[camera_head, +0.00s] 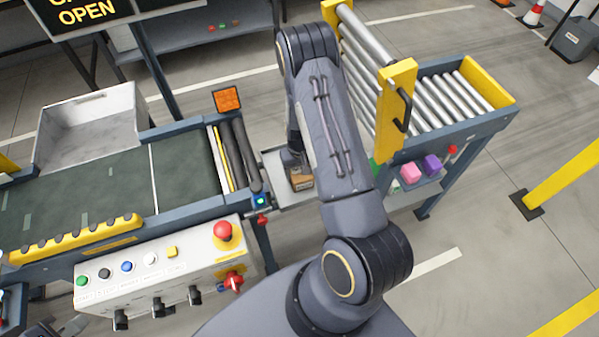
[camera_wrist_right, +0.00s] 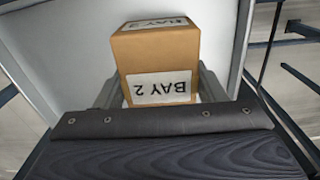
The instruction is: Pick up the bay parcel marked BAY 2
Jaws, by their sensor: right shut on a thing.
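The bay parcel (camera_head: 301,180) is a small brown box with white labels. In the right wrist view the parcel (camera_wrist_right: 155,62) shows BAY 2 on its near face and another label on its top. My right gripper (camera_wrist_right: 158,88) is shut on it, one finger on each side. In the head view my right gripper (camera_head: 296,163) points down at the parcel over a pale grey tray (camera_head: 274,163); I cannot tell whether the parcel touches the tray. My left gripper (camera_head: 50,329) shows only as a dark part at the bottom left edge, its jaws unclear.
A green belt conveyor (camera_head: 185,170) with a grey bin (camera_head: 90,125) is at left. A button panel (camera_head: 165,270) stands in front. A roller table (camera_head: 445,100) with a raised yellow-ended gate (camera_head: 395,110) is at right. Pink and purple blocks (camera_head: 411,172) lie on its lower shelf.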

